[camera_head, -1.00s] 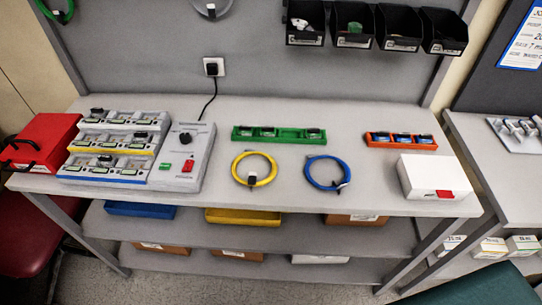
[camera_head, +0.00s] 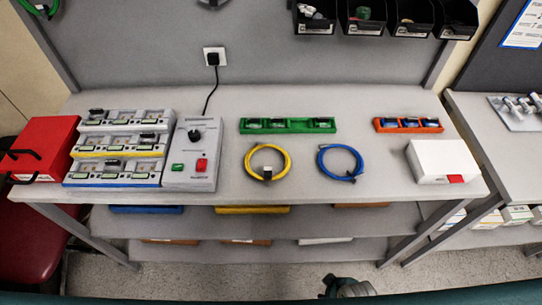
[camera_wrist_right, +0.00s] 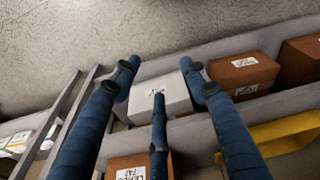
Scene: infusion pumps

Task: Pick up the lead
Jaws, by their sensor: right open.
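Two coiled leads lie on the grey bench top. The yellow lead (camera_head: 267,162) has a dark plug or tie at its lower edge. The blue lead (camera_head: 340,162) lies to its right, with a dark end at its lower right. A green lead (camera_head: 38,6) hangs on the back panel at the top left. My right gripper (camera_head: 346,287) shows at the bottom of the head view, in front of the bench and apart from all leads. In the right wrist view (camera_wrist_right: 160,85) its blue fingers are spread and empty, above boxes on the lower shelves. My left gripper is out of view.
A green rack (camera_head: 288,125) and an orange rack (camera_head: 408,125) stand behind the leads. A white box (camera_head: 443,162) is at right. A grey switch unit (camera_head: 193,150), pump racks (camera_head: 118,150) and a red case (camera_head: 42,148) are at left. The bench around the leads is clear.

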